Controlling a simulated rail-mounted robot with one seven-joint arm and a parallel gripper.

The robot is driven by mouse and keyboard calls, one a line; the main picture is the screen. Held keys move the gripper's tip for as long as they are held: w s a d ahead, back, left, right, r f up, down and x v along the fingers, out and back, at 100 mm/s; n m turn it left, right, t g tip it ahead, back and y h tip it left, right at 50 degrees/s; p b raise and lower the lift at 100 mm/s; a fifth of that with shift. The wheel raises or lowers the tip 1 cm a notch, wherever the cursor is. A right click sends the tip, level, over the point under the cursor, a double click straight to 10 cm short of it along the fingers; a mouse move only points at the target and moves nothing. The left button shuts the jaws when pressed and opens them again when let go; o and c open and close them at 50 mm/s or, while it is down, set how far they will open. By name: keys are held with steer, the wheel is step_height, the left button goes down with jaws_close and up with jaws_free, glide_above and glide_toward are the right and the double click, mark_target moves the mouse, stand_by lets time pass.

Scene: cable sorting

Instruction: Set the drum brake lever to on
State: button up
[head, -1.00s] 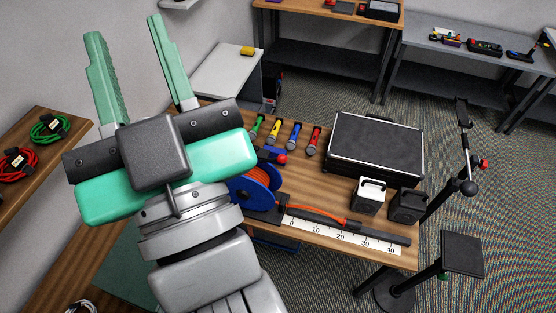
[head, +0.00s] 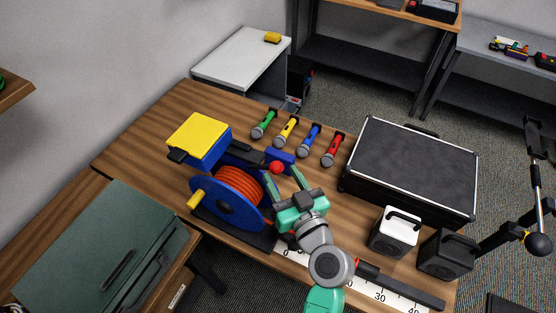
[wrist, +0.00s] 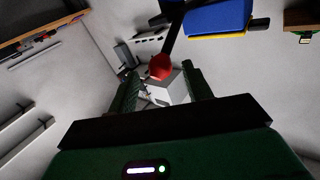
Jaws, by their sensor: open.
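The cable drum (head: 230,200) has blue flanges and orange cable wound on it, and stands on the wooden table in the head view. The brake lever's red ball knob (head: 277,167) sits at the right end of a dark arm beside a blue block (head: 280,155). My gripper (head: 284,177) is open, with its green fingers pointing at the knob. In the wrist view the red knob (wrist: 160,67) shows between and just beyond the fingertips (wrist: 160,78). I cannot tell whether a finger touches it. The lever's on and off marks cannot be read.
A yellow-topped blue box (head: 200,135) stands behind the drum. Several coloured microphones (head: 310,138) lie behind the knob. A black case (head: 410,165), a white box (head: 394,232) and a black box (head: 446,252) stand to the right. A measuring strip (head: 380,295) runs along the front edge.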

mark_target(274, 162)
steer(key=x, duration=0.5)
steer(key=shift+w+a, duration=0.1)
steer(key=shift+w, duration=0.15)
jaws_close()
steer(key=shift+r, duration=0.15)
